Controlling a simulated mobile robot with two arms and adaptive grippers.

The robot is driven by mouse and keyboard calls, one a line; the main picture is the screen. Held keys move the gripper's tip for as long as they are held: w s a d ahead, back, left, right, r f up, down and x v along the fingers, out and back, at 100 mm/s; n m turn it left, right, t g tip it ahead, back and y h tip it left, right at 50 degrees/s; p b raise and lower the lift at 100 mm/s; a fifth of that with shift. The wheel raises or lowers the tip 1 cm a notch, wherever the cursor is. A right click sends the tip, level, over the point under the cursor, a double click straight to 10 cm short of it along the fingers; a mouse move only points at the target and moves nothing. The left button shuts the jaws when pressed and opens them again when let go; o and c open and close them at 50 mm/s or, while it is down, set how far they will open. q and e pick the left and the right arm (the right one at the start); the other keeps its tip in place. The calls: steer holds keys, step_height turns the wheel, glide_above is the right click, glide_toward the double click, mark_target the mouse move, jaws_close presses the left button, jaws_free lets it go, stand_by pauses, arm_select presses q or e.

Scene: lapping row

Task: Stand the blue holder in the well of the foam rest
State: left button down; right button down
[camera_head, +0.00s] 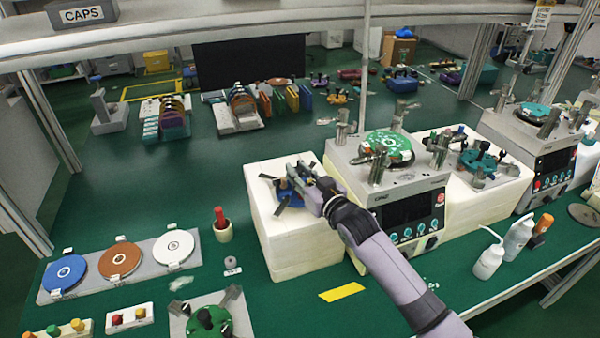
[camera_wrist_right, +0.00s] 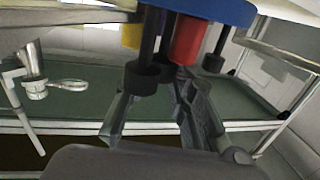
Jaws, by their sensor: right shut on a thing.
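The blue holder (camera_head: 291,191), a disc with dark legs or arms, is at the top of the white foam rest (camera_head: 293,243), left of the machine. My right gripper (camera_head: 308,190) reaches in from the lower right and is shut on the blue holder. In the right wrist view the blue disc's underside (camera_wrist_right: 225,10) crosses the top, with black posts and a red cylinder below it; my fingers (camera_wrist_right: 165,105) are just under these. The well is hidden by the holder and gripper, so I cannot tell whether the holder is seated. My left gripper is not in view.
A lapping machine (camera_head: 400,208) with a green holder stands right of the foam rest. Another foam block (camera_head: 478,208) carries a teal holder. A stand with blue, brown and white discs (camera_head: 90,277) lies at front left. A yellow strip (camera_head: 341,292) lies in front.

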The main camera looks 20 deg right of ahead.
steer(key=shift+r, duration=0.15)
stand_by(0.3)
steer(key=shift+f+b, duration=0.5)
steer(key=shift+f, duration=0.65)
steer(key=c, duration=1.4)
jaws_free()
steer(key=shift+o, duration=0.6)
steer(key=shift+f, duration=0.1)
steer(key=shift+f, duration=0.1)
steer(key=v, duration=1.2)
